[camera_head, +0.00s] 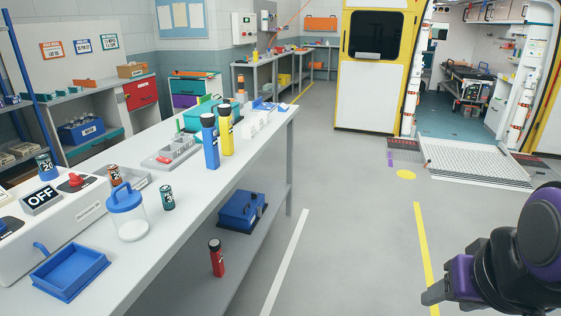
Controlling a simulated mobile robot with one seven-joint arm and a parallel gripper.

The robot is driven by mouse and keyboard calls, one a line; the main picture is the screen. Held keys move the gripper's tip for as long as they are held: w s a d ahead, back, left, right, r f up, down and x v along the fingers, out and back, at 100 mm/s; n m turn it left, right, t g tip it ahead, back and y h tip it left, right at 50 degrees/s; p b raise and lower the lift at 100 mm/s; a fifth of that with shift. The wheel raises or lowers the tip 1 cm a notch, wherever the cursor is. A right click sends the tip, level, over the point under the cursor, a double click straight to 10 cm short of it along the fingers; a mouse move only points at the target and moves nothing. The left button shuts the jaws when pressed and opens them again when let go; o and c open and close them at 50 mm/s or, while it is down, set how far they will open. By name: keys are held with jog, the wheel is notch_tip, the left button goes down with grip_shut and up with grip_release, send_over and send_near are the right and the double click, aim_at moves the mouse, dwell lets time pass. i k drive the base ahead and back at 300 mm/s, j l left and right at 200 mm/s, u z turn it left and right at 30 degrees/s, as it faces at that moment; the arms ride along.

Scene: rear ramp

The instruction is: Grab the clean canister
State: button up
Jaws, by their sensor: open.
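A clear canister (131,221) with a blue lid and a loop handle stands upright on the near part of the long white bench (255,147). It looks empty. No marking that I can read names it as clean. A small dark green can (168,197) stands to its right, and a blue tray (70,271) lies to its left and nearer. My gripper (432,297) is at the lower right over the floor, far from the bench and well apart from the canister. It is open, with nothing seen between its fingers.
A white machine with an OFF sign (41,200) stands left of the canister. Blue (210,142) and yellow (226,131) cylinders stand farther along the bench. A blue box (242,211) and red cylinder (216,257) sit on the shelf below. The floor right of the bench is clear toward the ramp (472,158).

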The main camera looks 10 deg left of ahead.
aim_at(126, 209)
jog(key=i+u, duration=0.35)
jog(key=u, duration=0.15)
jog(key=i+l+u, duration=0.2)
jog(key=i+u, duration=0.15)
jog(key=u, duration=0.15)
jog(key=i+u, duration=0.15)
jog(key=u, duration=0.25)
jog(key=i+j+u, duration=0.1)
jog(key=u, duration=0.3)
jog(key=i+u, duration=0.2)
jog(key=u, duration=0.2)
